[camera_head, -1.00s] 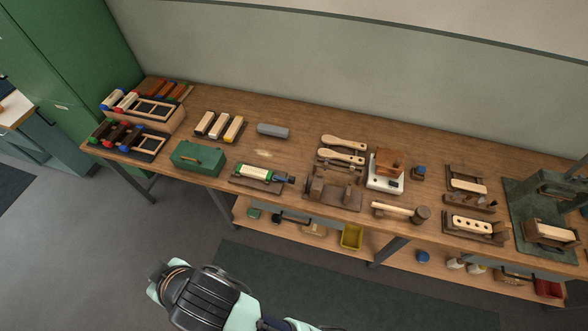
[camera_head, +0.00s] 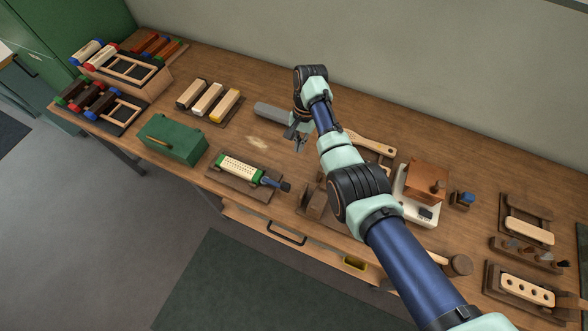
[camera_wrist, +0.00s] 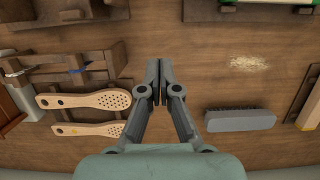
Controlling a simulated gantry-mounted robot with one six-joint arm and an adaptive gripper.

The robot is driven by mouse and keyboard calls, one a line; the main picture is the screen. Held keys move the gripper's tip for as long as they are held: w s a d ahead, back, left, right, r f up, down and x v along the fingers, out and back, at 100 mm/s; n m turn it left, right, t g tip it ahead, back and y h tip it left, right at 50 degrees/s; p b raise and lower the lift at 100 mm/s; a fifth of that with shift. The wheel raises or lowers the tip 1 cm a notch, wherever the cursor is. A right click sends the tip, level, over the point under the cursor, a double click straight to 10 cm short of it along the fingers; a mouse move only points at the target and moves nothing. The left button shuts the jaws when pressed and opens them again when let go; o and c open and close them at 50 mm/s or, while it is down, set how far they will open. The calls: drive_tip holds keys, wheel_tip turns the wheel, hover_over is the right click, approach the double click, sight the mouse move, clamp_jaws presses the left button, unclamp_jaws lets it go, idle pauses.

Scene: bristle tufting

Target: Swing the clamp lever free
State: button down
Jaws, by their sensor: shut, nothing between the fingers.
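A pale block with rows of holes and green ends (camera_head: 238,167) sits in a dark fixture (camera_head: 228,183) near the table's front edge. A blue-and-black handle-like part (camera_head: 274,183) sticks out from its right end; it may be the clamp lever, but I cannot tell for sure. My gripper (camera_head: 300,146) is above the table behind this fixture, apart from it. In the wrist view, my gripper (camera_wrist: 158,66) points at bare wood with its fingers together and nothing between them. Only an edge of a green-ended thing (camera_wrist: 228,3) shows at the top there.
A grey brush-like block (camera_wrist: 239,119) lies right of my gripper in the wrist view. Two perforated wooden paddles (camera_wrist: 92,100) lie left, beside a wooden stand (camera_wrist: 95,68). A green box (camera_head: 172,138) stands left of the fixture. Bare table lies around the pale dust patch (camera_head: 258,143).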

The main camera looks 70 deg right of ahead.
sight(275, 183)
drive_tip(key=b+x, duration=0.2)
drive_tip(key=x, duration=0.7)
drive_tip(key=shift+w+a+f, duration=0.1)
drive_tip(key=shift+a+f, duration=0.15)
drive_tip(key=a, duration=0.1)
drive_tip(key=a+p, duration=0.1)
drive_tip(key=a, duration=0.1)
drive_tip(key=shift+w+a+f, duration=0.15)
drive_tip(key=shift+f, duration=0.05)
drive_tip(key=shift+a+p, duration=0.3)
drive_tip(key=shift+a, duration=0.15)
drive_tip(key=shift+w+a+p, duration=0.1)
drive_tip(key=shift+p, duration=0.2)
